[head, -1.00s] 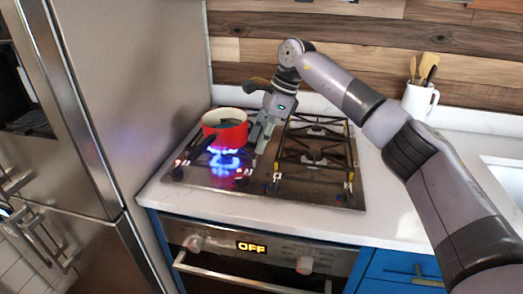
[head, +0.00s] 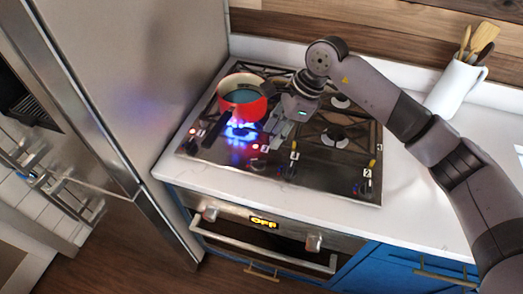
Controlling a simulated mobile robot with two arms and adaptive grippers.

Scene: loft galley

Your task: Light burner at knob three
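The gas cooktop (head: 222,162) has its knobs along the front edge. A blue flame (head: 241,131) burns at the front left, under a red pot (head: 241,108) with a dark handle. My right gripper (head: 280,138) points down over the front of the cooktop, just right of the flame, close to a middle knob (head: 265,148). Whether it touches that knob is unclear. Its fingers are too small and overlapped to tell open from shut. A knob labelled 2 (head: 367,173) is at the far right; the other labels are hard to read. My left gripper is not in view.
A tall steel fridge (head: 130,90) stands close on the left. The oven below shows OFF on its display (head: 264,222). A white jug (head: 453,88) with wooden utensils stands at the back right. The white counter (head: 410,165) right of the cooktop is clear beneath my arm.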

